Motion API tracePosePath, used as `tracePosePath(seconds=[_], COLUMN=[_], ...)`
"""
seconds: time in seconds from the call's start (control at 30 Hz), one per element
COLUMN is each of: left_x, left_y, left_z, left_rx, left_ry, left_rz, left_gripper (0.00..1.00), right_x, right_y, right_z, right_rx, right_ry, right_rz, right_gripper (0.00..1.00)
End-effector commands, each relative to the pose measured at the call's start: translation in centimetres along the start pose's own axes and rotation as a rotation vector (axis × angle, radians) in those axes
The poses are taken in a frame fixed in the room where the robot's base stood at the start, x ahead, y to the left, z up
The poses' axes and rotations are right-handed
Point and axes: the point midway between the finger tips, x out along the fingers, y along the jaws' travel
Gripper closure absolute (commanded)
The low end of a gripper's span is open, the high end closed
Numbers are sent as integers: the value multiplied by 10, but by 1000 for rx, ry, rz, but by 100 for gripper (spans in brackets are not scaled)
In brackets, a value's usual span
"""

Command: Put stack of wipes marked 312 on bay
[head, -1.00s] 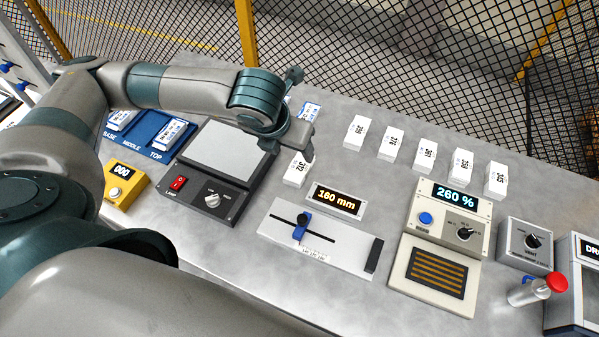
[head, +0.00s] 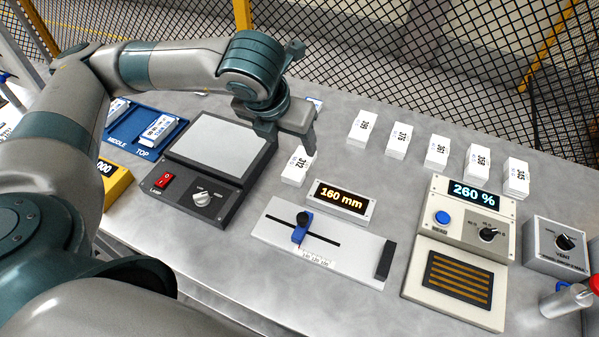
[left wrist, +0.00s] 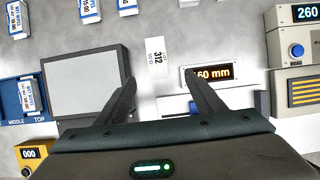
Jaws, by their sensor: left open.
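The stack of wipes marked 312 (head: 296,170) is a small white block standing on the grey bench, between the lamp box and the 160 mm display. It also shows in the left wrist view (left wrist: 155,58), ahead of the fingertips and roughly between their lines. My left gripper (head: 290,140) is open and empty, just above and behind the stack in the head view; its two dark fingers show apart in the left wrist view (left wrist: 162,84). No label reading bay is legible, so I cannot tell which place it is. My right gripper is out of view.
Several numbered white stacks (head: 437,151) stand in a row at the back right. A lamp box (head: 213,150), a slide gauge (head: 345,257), a 160 mm display (head: 341,201), a 260 % unit (head: 466,218) with a slatted pad (head: 459,277), and a blue tray (head: 122,143) surround the gripper.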

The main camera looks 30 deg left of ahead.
Motion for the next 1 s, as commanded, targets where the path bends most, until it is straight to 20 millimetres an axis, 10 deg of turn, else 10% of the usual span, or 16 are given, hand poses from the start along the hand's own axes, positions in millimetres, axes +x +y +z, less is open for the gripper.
tracePosePath(seconds=[0.37,0.6,1.0], left_x=[57,90,99], left_y=[2,2,1], left_z=[-3,-2,-1], left_rx=[2,1,3], left_ry=[2,2,0], left_rz=[4,3,2], left_gripper=[38,38,38], right_x=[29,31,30], right_y=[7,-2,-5], right_z=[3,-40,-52], right_rx=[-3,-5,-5], right_ry=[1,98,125], right_rz=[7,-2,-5], right_gripper=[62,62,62])
